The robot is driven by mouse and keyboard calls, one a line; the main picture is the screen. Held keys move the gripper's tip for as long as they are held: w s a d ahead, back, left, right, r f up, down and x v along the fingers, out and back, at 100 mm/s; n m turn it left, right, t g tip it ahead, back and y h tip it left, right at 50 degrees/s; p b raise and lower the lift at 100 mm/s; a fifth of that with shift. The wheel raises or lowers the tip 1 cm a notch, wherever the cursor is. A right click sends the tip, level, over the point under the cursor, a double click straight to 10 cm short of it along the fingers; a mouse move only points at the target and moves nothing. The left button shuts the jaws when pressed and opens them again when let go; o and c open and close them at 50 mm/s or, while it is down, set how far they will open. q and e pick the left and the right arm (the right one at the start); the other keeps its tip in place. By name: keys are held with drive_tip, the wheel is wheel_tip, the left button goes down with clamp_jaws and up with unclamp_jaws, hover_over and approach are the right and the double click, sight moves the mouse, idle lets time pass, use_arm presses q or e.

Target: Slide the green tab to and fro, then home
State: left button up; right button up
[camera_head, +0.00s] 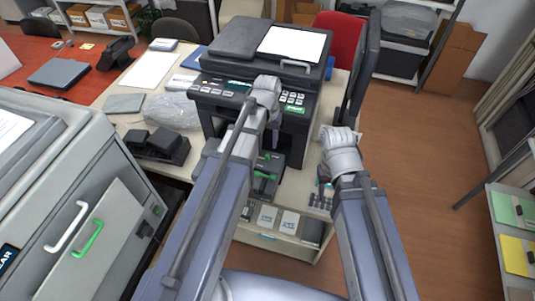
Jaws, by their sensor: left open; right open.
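A dark toner unit (292,161) lies on the table in front of the black printer (262,60). Its green tab (261,175) shows beside my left arm, and the arm hides part of the unit. My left gripper (273,140) hangs above the unit, open, with no thing seen in it; its fingers are small and partly hidden. My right gripper (322,190) is open to the right of the unit, near the table's right edge. It is apart from the green tab.
A large grey machine (105,225) with a green handle (87,239) fills the left. A dark cartridge (157,146) and a clear plastic bag (172,111) lie left of the printer. The wooden floor (425,140) at right is free.

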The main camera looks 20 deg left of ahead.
sight(268, 155)
use_arm(q)
wheel_tip(268, 155, down, 7)
drive_tip(key=b, duration=0.6)
drive_tip(key=shift+f+b, duration=0.2)
drive_tip(key=shift+b, duration=0.2)
drive_tip(key=shift+r, duration=0.1)
clamp_jaws()
idle(0.8)
